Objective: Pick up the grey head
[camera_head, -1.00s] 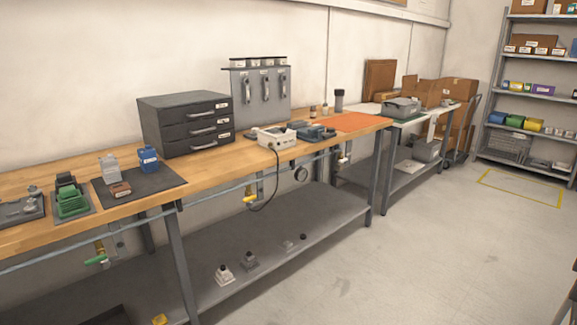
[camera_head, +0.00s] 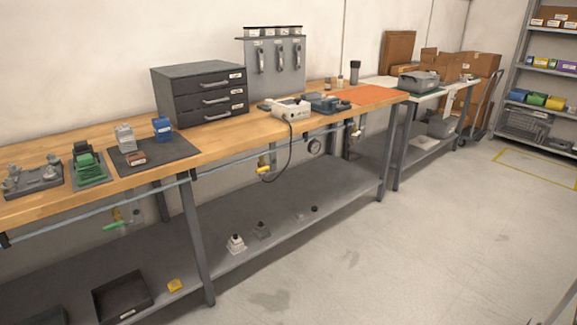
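On the dark mat (camera_head: 165,149) on the wooden bench stands a light grey block-shaped part (camera_head: 124,137), which may be the grey head. A blue part (camera_head: 162,128) stands to its right and a small brown part (camera_head: 136,158) lies in front of it. Left of the mat are green parts (camera_head: 87,163) on a grey tray. Further left a dark tray (camera_head: 41,182) carries several small grey parts. I cannot tell for certain which grey part is the head. Neither of my grippers shows in this view.
A dark drawer cabinet (camera_head: 199,94) stands behind the mat. A white device (camera_head: 291,108) and an orange mat (camera_head: 366,95) lie further right. The lower shelf (camera_head: 270,215) holds small parts, a black bin (camera_head: 122,296) and a yellow piece (camera_head: 174,285). The floor in front is clear.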

